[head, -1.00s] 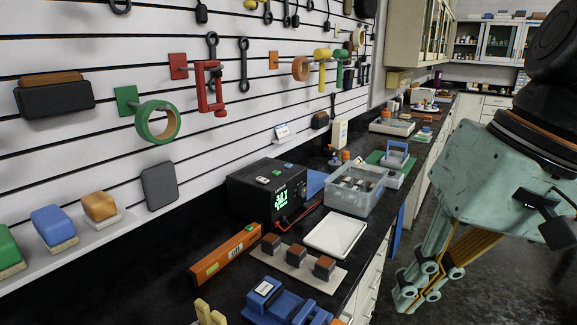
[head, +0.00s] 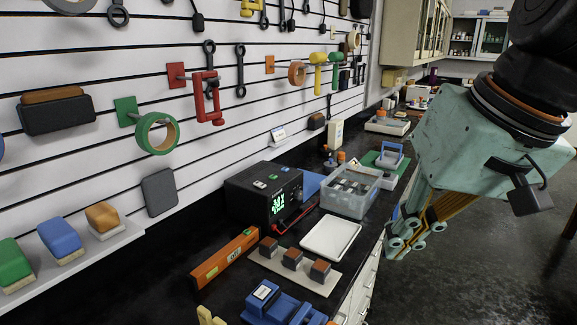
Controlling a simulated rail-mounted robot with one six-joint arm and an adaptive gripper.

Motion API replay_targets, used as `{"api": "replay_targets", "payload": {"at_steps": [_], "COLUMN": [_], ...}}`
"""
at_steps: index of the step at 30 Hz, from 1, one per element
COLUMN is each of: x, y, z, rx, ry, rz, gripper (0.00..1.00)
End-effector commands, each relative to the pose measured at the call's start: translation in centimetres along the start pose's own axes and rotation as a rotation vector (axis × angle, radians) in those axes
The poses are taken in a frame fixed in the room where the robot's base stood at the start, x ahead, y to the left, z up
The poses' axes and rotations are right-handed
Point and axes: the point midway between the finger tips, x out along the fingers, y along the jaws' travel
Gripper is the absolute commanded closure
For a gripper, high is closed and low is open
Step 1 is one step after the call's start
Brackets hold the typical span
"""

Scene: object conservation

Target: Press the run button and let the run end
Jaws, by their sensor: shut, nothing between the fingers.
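A black box-shaped device (head: 245,197) stands on the bench against the slatted wall. Its front has a lit green display (head: 279,204), too small to read. Small light and green buttons or labels (head: 260,184) sit on its top; I cannot tell which, if any, is the run button. My gripper (head: 397,250) hangs at the right, pointing down, near the bench's front edge. It is shut and empty, well apart from the device.
A blue fixture (head: 275,305) is nearest. Tools hang on the wall, including a red clamp (head: 206,98).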

Motion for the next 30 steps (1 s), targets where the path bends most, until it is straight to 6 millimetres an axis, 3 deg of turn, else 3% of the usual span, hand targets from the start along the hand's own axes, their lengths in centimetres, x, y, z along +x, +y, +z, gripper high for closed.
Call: {"api": "replay_targets", "payload": {"at_steps": [9, 30], "x": [-0.8, 0.1], "y": [-2.6, -7.1], "z": [-6.7, -19.5], "rx": [-0.007, -0.004], "ry": [0.035, 0.091], "rz": [-0.060, -0.172], "gripper": [1.00, 1.00]}}
